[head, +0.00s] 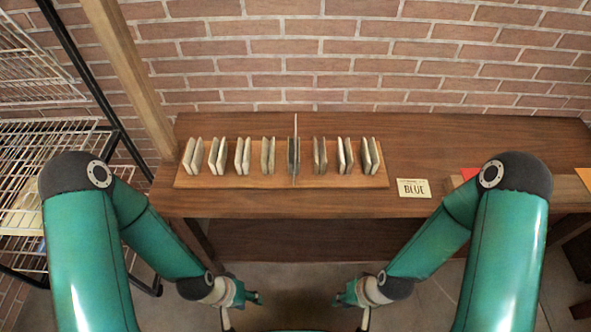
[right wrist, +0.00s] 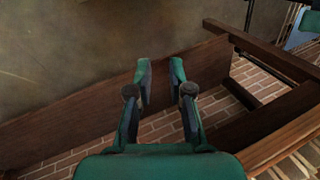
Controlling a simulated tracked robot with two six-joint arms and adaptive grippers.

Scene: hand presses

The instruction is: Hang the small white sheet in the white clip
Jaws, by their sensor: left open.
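A wooden board (head: 345,183) on the table carries a row of several pale, V-shaped clips; I cannot tell which one is the white clip. One of the leftmost clips (head: 193,155) looks pale. A tall thin pale piece (head: 295,125) stands edge-on in the middle of the row; I cannot tell whether it is a sheet. No small white sheet can be made out for certain. My left gripper (head: 257,298) is open and empty in front of the table. My right gripper (head: 339,299) is beside it, also empty; its fingers are apart in the right wrist view (right wrist: 160,75).
Red (head: 469,173) and orange (head: 585,178) pieces lie at the table's right, partly behind my right arm. A wire shelf (head: 70,140) and wooden post (head: 135,75) stand left. The table's (head: 290,228) front strip is clear.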

